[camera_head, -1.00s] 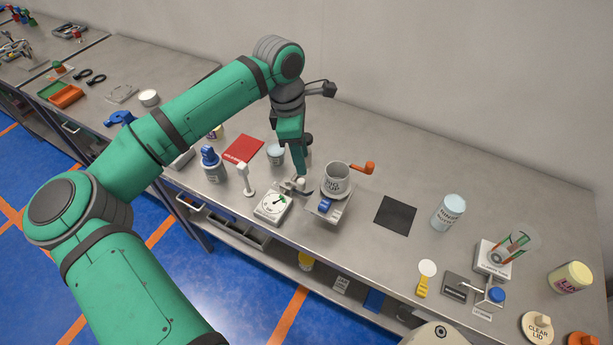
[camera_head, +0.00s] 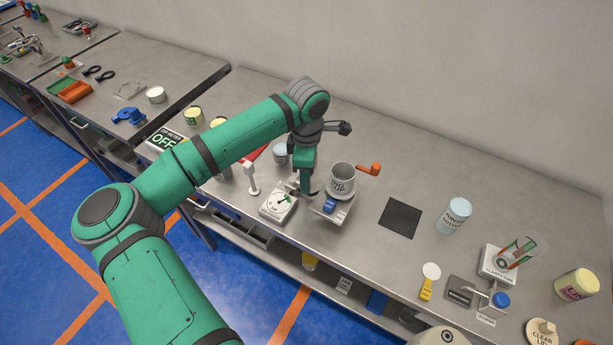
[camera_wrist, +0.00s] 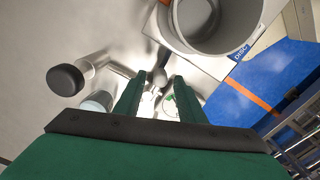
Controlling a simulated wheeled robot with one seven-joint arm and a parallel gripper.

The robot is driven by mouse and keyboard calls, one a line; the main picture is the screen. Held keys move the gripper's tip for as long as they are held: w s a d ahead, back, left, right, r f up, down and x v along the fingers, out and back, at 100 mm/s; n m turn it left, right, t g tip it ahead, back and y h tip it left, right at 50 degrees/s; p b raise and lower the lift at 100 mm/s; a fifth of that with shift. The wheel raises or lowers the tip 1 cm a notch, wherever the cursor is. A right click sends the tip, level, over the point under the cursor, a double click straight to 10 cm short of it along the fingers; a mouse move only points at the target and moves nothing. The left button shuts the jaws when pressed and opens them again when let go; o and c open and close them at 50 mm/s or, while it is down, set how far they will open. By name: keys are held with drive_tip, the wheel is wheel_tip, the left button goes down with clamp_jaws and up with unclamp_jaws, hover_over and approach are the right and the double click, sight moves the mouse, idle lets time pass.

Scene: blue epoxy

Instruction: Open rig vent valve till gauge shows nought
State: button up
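My gripper (camera_head: 304,193) points down between gauge and cup. In the wrist view my gripper (camera_wrist: 158,98) has its two green fingers apart, with a small grey rounded knob (camera_wrist: 160,78) on a metal pipe showing between and beyond them. Contact with it cannot be told. The cup (camera_wrist: 212,22) is close by.
A white post (camera_head: 250,178) stands left of the gauge, and a pale container (camera_head: 280,153) stands behind it. Bench around the mat is clear.

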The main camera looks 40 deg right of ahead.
drive_tip(key=shift+f, duration=0.2)
drive_tip(key=shift+c, duration=0.2)
clamp_jaws()
